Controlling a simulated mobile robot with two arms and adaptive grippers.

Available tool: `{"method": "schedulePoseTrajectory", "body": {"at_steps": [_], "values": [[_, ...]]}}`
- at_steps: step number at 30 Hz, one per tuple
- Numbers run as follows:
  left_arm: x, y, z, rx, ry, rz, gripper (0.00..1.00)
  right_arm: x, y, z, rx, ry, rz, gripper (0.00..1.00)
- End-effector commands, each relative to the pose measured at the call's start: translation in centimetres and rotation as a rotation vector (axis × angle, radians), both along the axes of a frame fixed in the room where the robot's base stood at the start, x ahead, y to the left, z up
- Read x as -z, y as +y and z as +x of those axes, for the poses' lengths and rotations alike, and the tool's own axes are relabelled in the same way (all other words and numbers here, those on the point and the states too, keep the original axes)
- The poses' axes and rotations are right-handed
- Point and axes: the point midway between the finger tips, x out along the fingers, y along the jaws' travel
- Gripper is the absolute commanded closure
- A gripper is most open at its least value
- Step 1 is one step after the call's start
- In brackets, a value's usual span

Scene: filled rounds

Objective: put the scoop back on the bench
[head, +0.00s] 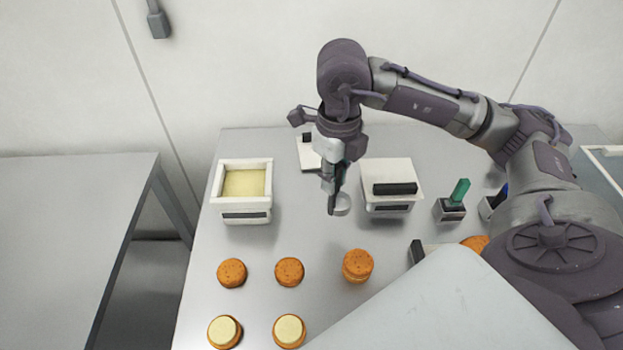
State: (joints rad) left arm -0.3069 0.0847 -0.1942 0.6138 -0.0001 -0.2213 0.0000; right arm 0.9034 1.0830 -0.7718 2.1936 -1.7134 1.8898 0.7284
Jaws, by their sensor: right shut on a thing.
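My right gripper (334,192) points down over the bench (320,232) and is shut on the scoop (343,205). The scoop is a small grey round cup beside the fingertips; its handle is hidden by the gripper. It is low over the bench, between two white tubs, and I cannot tell whether it touches the surface. My left gripper is out of view.
An open white tub of cream filling (243,183) stands left, a lidded white tub (393,170) right. A green-handled tool (459,192) stands in a holder. Several brown rounds (289,271) lie in front, some cream-topped (224,331). Bare bench lies between tubs and rounds.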

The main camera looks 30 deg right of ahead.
Motion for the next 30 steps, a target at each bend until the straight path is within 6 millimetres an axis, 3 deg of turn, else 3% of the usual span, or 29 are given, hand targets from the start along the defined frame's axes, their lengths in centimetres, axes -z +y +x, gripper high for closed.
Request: {"method": "schedulePoseTrajectory", "body": {"at_steps": [3, 9, 14, 21, 30], "values": [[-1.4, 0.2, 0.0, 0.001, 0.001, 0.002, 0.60, 1.2, 0.9, 2.7, 0.002, 0.003, 0.003, 1.00], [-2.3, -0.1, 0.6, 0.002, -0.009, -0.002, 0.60, 3.2, 1.7, 5.6, 0.002, 0.000, 0.001, 1.00], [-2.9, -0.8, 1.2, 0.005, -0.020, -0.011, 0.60, 4.3, 1.8, 6.1, 0.002, 0.003, -0.002, 1.00], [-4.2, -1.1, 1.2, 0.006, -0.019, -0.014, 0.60, 7.4, 1.8, 6.0, 0.002, 0.003, -0.002, 1.00], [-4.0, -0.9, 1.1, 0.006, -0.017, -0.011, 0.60, 7.9, 1.8, 6.1, 0.001, -0.002, 0.000, 1.00]]}}
